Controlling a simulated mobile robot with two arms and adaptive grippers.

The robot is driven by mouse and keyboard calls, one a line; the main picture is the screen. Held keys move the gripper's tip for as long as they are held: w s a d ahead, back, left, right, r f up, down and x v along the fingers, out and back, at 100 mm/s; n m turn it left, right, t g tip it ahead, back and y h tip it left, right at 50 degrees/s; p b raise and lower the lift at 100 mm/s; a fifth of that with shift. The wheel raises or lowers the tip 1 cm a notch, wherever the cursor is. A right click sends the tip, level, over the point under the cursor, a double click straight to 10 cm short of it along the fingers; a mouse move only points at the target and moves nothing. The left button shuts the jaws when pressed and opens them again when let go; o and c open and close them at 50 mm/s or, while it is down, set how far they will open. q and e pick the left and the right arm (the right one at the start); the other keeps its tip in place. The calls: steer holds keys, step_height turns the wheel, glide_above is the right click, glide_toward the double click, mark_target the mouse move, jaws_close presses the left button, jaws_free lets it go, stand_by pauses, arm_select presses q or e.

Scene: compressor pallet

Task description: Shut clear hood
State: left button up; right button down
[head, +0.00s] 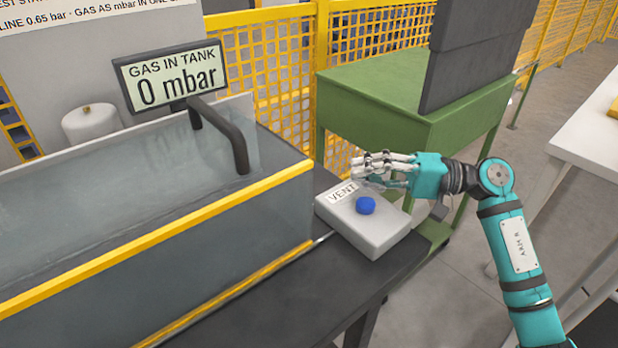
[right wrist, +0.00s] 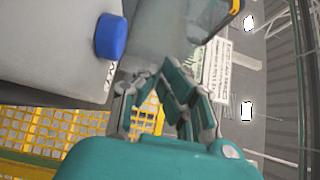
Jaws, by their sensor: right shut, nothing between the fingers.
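The clear hood (head: 240,222) is the see-through box at the left of the head view, with a yellow strip along its upper front edge and a dark bar handle (head: 222,130) at its back right. Another yellow strip runs along its base. I cannot tell whether it is fully shut. My right gripper (head: 362,168) is shut and empty, just behind the grey VENT box (head: 375,238) and right of the hood, apart from the handle. In the right wrist view, its fingers (right wrist: 165,85) show near the box's blue button (right wrist: 110,37). My left gripper is out of view.
A display (head: 172,75) reading 0 mbar stands behind the hood. A green table (head: 385,95) with a dark panel (head: 475,50) stands behind the VENT box. Yellow mesh fencing (head: 265,75) runs along the back. A white table (head: 590,125) is at the right edge.

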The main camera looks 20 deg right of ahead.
steer(key=p+x, duration=0.1)
steer(key=x, duration=0.5)
steer(key=shift+r, duration=0.15)
steer(key=a, duration=0.1)
steer(key=a+p, duration=0.1)
steer(key=a, duration=0.1)
steer(key=shift+s+a, duration=0.25)
steer(key=shift+s, duration=0.15)
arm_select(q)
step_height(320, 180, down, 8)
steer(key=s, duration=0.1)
arm_select(e)
steer(key=shift+s+a, duration=0.15)
steer(key=shift+a, duration=0.25)
steer(key=shift+f, duration=0.2)
